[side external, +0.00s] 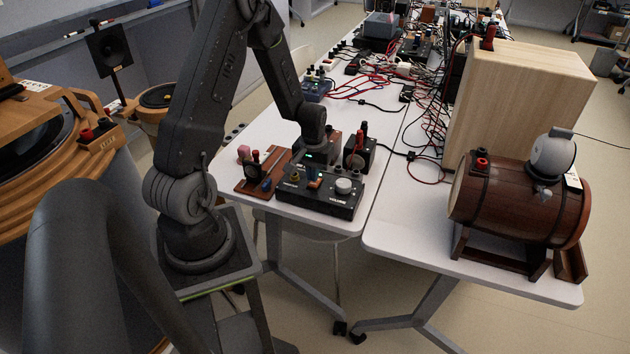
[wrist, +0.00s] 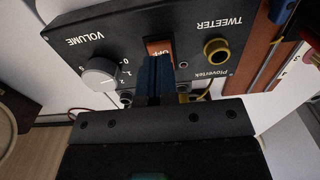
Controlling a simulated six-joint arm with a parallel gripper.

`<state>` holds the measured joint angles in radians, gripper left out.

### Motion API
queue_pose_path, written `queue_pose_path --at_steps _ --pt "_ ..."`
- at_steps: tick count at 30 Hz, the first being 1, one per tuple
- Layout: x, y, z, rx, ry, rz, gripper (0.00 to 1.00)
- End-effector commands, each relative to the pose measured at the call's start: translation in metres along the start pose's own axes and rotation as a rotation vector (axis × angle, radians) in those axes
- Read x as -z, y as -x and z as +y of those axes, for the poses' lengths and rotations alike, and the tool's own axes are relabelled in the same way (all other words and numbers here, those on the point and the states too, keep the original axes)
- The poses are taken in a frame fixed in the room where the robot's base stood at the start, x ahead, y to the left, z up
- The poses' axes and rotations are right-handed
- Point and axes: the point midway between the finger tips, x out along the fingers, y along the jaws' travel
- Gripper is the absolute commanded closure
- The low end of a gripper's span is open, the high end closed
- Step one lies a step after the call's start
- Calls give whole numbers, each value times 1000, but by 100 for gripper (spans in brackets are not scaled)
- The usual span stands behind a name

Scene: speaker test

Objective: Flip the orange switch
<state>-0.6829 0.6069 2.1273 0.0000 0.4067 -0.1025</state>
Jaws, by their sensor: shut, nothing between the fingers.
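The orange switch (wrist: 158,46) is set in the top panel of a black control box (wrist: 195,22). Letters that look like "OFF" show on it, partly hidden by my fingers. In the side external view the switch (side external: 314,184) is a small orange spot on the box (side external: 322,203). My gripper (wrist: 156,62) is shut and empty, its blue fingertips right at the switch's near edge. I cannot tell whether they touch it. In the side external view my gripper (side external: 312,175) points down over the box, just behind the switch.
A grey-white volume knob (wrist: 102,77) and a yellow-ringed tweeter socket (wrist: 216,48) flank the switch. Wooden boards with terminals (side external: 262,172) and a small black box (side external: 360,154) stand close by. A wooden barrel (side external: 500,208) sits on the right table. Cables crowd the back.

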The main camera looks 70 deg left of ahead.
Motion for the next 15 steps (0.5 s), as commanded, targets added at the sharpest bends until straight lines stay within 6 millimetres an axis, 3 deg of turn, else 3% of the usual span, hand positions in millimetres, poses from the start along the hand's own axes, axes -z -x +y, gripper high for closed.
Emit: queue_pose_path --at_steps 15 --pt "0 -8 0 0 0 -2 100"
